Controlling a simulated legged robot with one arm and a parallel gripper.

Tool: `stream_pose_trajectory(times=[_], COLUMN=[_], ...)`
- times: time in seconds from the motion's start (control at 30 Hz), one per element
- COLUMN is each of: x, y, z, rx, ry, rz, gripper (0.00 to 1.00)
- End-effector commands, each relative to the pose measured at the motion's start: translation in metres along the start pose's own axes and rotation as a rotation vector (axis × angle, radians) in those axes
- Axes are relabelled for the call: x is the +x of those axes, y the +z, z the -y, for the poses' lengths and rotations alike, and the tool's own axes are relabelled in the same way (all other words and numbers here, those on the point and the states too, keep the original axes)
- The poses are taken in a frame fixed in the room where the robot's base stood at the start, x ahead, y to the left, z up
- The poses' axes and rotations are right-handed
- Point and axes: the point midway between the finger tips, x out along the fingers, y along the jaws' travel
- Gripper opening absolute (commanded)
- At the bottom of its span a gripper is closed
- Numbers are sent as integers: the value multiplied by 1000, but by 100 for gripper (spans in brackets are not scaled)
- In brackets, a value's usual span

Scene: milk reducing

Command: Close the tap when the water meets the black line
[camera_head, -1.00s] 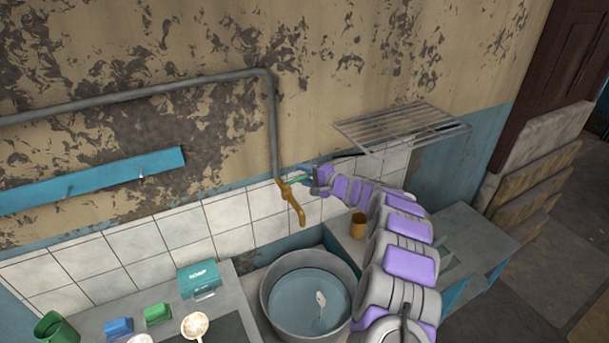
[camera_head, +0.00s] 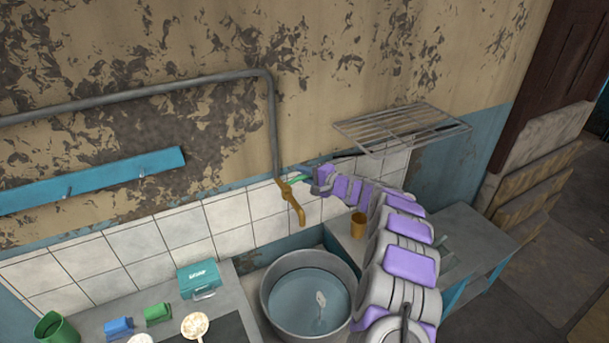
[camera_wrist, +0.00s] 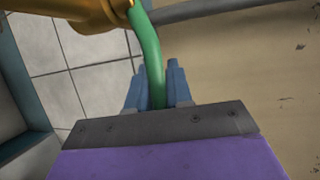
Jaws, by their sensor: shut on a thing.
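The brass tap (camera_head: 296,208) is on the tiled wall at the end of a grey pipe. Its green handle (camera_head: 301,180) points right, toward my gripper (camera_head: 312,180). In the wrist view, the blue fingers of my gripper (camera_wrist: 157,92) are shut around the green handle (camera_wrist: 148,45), beside the brass tap body (camera_wrist: 85,12). The round grey basin (camera_head: 268,312) stands below the spout. It holds bluish water (camera_head: 295,298) below its rim, with a small white thing (camera_head: 321,301) in it. I cannot make out a black line or a stream from the spout.
A wire rack (camera_head: 400,127) is on the wall right of the tap. A brown cup (camera_head: 358,226) stands on the ledge near my arm. A teal soap box (camera_head: 199,280), a green cup (camera_head: 55,328) and small blocks sit on the left counter.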

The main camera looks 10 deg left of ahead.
Motion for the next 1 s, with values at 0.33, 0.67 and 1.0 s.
stream_pose_trajectory(times=[0.33,0.67,1.0], x=[-4,-10,-11], y=[1,3,4], z=[-8,-10,-10], rx=[15,31,48], ry=[-5,-11,-16], rz=[-74,-167,-259], gripper=[0,0,0])
